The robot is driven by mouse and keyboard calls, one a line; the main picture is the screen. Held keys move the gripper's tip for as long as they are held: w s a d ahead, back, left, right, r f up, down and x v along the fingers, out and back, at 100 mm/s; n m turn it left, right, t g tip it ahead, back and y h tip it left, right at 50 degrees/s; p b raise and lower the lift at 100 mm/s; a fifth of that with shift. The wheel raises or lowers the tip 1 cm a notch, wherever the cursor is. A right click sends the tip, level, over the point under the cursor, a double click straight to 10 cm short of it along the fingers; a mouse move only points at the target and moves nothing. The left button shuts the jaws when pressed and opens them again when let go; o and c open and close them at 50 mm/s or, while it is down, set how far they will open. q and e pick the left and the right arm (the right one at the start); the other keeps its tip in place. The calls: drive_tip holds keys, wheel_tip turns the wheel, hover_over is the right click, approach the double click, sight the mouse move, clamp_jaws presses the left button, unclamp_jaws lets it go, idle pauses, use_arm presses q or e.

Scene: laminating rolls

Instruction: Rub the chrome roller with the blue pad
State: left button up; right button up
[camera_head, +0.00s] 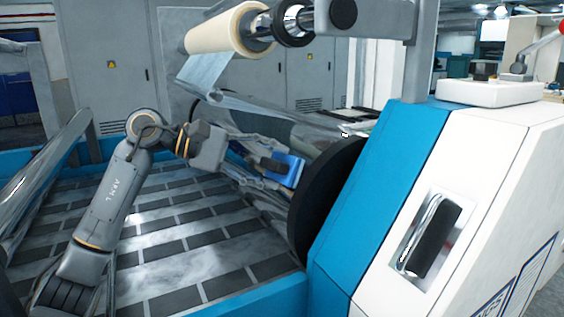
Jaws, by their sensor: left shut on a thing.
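The chrome roller (300,126) lies across the middle of the machine, shiny, running from upper left towards the black disc at its right end. My left gripper (272,163) reaches in from the left and is shut on the blue pad (288,168). The pad is just below the roller's right part, near the black disc. I cannot tell whether the pad touches the roller. The gripper's fingers cover part of the pad. My right gripper is not in view.
The large black disc (322,200) stands close to the right of the pad, beside the blue and white machine housing (385,185). A cream film roll (222,30) hangs above, its film running down. A slatted bed (185,245) lies below. Another shiny roller (40,180) is at the left.

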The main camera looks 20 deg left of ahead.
sight(271, 178)
use_arm(q)
drive_tip(key=f, duration=0.2)
drive_tip(key=w+f, duration=0.1)
drive_tip(key=shift+a, duration=0.4)
clamp_jaws()
drive_tip(key=w+a+p, duration=0.3)
drive_tip(key=w+a, duration=0.1)
drive_tip(key=a, duration=0.3)
drive_tip(key=shift+w+a+r, duration=0.15)
drive_tip(key=shift+w+a, duration=0.1)
drive_tip(key=shift+w, duration=0.1)
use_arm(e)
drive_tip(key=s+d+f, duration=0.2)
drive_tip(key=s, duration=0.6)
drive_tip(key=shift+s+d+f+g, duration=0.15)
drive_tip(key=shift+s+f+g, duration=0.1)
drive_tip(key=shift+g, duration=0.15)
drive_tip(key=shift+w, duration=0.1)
use_arm(q)
drive_tip(key=s+a+r, duration=0.2)
drive_tip(key=s+a, duration=0.1)
drive_tip(key=s, duration=0.1)
drive_tip(key=shift+a+r+b, duration=0.3)
drive_tip(key=shift+r+b, duration=0.1)
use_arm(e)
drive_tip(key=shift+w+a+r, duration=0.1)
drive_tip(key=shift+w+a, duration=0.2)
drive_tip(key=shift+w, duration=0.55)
